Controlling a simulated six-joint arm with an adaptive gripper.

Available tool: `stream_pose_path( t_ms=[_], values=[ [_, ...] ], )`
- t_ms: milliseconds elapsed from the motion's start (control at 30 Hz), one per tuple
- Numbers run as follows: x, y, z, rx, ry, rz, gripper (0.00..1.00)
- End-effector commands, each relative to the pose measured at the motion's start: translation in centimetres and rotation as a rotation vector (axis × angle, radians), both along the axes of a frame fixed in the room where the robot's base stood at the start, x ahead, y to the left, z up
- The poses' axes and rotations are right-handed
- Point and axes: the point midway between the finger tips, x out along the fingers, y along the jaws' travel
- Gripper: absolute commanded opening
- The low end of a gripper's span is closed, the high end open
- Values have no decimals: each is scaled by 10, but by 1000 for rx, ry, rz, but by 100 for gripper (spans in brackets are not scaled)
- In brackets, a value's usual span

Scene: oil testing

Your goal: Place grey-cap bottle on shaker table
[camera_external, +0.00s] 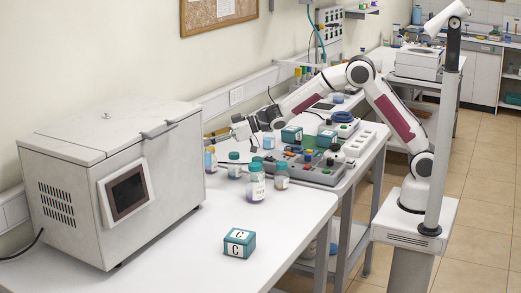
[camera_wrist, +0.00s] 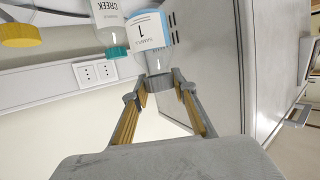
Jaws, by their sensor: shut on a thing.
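The grey-cap bottle (camera_wrist: 150,35) shows in the wrist view, with a white and blue "SAMPLE 1" label. My gripper (camera_wrist: 160,84) is shut on its grey cap, at the end of the bottle nearest the wrist. In the external view my gripper (camera_external: 212,137) is low over the bench, beside the right rear of the big grey machine. A bottle with a blue label (camera_external: 210,160) shows below it, partly hidden by the machine. I cannot tell whether it touches the bench. A flat grey unit with knobs (camera_external: 318,174) may be the shaker table; I cannot be sure.
The grey machine (camera_external: 100,180) stands close on the left. Teal-capped bottles (camera_external: 256,184) stand right of my gripper; one labelled "CREEK" (camera_wrist: 107,14) is close in the wrist view. A yellow-capped container (camera_wrist: 20,35) is beyond. A teal "C" box (camera_external: 239,243) sits on clear bench in front.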

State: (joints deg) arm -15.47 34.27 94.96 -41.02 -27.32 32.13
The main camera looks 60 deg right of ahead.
Motion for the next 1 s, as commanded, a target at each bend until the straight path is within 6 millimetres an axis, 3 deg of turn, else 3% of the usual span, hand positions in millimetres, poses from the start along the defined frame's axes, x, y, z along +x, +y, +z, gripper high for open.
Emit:
stream_pose_path(
  t_ms=[367,733,1000],
  values=[
    [0,0,-4,1,0,0,0],
    [0,0,-49,1,2,-1,0],
    [0,0,-61,1,-2,0,0]
  ],
)
